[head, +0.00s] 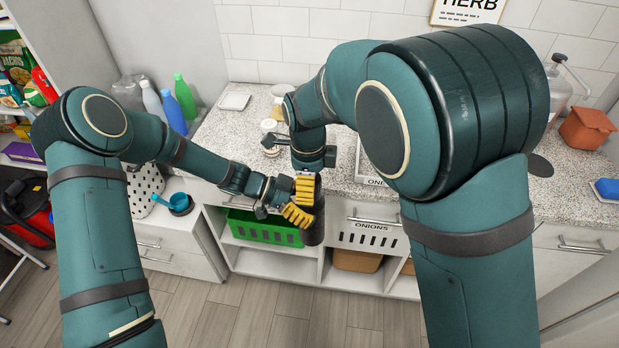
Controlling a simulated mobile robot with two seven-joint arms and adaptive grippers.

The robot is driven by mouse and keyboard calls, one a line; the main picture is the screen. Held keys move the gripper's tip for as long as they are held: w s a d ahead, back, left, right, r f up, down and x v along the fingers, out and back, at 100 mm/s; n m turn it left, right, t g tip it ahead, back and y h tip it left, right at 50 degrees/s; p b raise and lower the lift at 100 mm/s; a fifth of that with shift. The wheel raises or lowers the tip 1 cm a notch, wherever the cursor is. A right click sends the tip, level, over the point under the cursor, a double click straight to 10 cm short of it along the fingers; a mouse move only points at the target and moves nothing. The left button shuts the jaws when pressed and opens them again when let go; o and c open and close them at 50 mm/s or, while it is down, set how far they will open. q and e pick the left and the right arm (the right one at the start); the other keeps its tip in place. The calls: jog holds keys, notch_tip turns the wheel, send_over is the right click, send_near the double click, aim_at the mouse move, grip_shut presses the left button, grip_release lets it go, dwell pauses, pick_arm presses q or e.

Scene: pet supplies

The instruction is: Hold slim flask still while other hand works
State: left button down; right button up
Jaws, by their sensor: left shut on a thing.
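The slim flask (314,232) is a dark, upright cylinder in front of the counter's front edge, with no support visible under it. My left gripper (307,203) reaches in from the left and is shut on the flask's side with yellow fingers. My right gripper (309,165) points down just above the flask's top.
A speckled counter (225,135) runs behind, with jars and a white dish (235,101). Below are a green basket (262,228) and a white onion bin (368,236). Bottles (185,97) stand at left. A terracotta pot (587,128) stands at far right.

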jog(key=c, duration=1.3)
jog(key=n, duration=0.6)
jog(key=shift+n, duration=0.4)
jog(key=o, duration=1.3)
jog(key=shift+r, duration=0.15)
